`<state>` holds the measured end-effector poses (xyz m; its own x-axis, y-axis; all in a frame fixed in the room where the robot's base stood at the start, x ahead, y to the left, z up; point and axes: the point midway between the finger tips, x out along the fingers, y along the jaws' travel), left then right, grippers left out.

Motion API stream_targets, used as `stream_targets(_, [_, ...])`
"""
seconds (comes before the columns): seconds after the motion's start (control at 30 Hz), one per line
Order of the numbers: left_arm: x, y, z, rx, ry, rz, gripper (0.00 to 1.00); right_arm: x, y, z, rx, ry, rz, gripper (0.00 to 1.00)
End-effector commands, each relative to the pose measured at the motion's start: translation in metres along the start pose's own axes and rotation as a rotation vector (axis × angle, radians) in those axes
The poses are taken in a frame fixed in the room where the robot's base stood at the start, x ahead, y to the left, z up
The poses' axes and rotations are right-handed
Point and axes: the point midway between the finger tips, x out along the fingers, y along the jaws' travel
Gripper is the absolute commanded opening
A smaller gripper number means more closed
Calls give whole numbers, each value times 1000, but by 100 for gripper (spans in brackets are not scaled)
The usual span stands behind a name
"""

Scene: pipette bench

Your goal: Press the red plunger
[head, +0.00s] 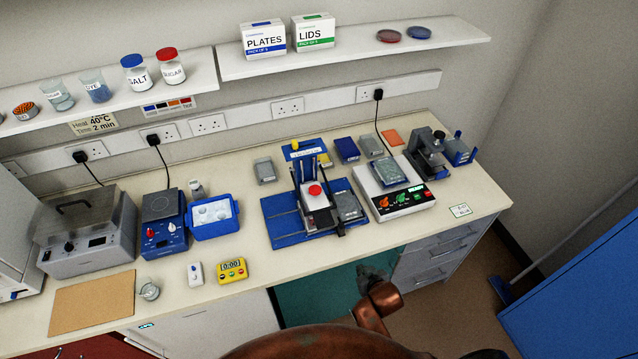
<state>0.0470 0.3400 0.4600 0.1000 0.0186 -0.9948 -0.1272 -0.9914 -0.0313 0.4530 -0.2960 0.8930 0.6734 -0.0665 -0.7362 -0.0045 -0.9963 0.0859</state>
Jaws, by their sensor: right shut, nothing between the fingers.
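The red plunger (315,190) is a round red button on top of a white and dark device (319,215). The device stands on a blue base (283,222) with dark rails, near the middle of the bench. My right gripper (373,275) is small, grey and partly hidden by its copper arm link. It is shut and empty, in front of the bench's front edge, below and to the right of the plunger in the picture and apart from it. My left gripper is not in view.
A balance (404,205) stands right of the device, with a small microscope-like instrument (428,150) beyond it. Left are a blue tray (214,232), a blue hotplate (163,236) and a yellow timer (232,270). The bench front edge lies between my gripper and the device.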

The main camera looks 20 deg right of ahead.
Motion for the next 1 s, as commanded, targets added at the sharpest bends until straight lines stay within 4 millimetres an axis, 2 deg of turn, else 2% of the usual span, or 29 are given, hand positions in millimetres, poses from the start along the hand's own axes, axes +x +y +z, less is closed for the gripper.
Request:
stream_targets(0.03, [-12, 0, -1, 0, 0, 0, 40, -19, -9, -56, 8, 95, -5, 0])
stream_targets(0.1, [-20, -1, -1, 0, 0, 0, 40, -41, -21, -117, 22, 219, -13, 0])
stream_targets(0.2, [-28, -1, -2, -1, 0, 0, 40, -73, -39, -192, 38, 378, -33, 0])
stream_targets(0.3, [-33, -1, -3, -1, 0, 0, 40, -100, -54, -242, 48, 496, -55, 0])
stream_targets(0.33, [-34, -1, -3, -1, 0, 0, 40, -106, -57, -253, 50, 523, -61, 0])
stream_targets(0.4, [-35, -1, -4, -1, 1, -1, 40, -116, -63, -270, 54, 566, -72, 0])
stream_targets(0.5, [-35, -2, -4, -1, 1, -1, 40, -123, -67, -281, 56, 594, -78, 0])
stream_targets(0.87, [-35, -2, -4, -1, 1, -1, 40, -122, -68, -282, 56, 596, -79, 0])
stream_targets(1.0, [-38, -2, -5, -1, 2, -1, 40, -113, -68, -290, 55, 597, -79, 0])
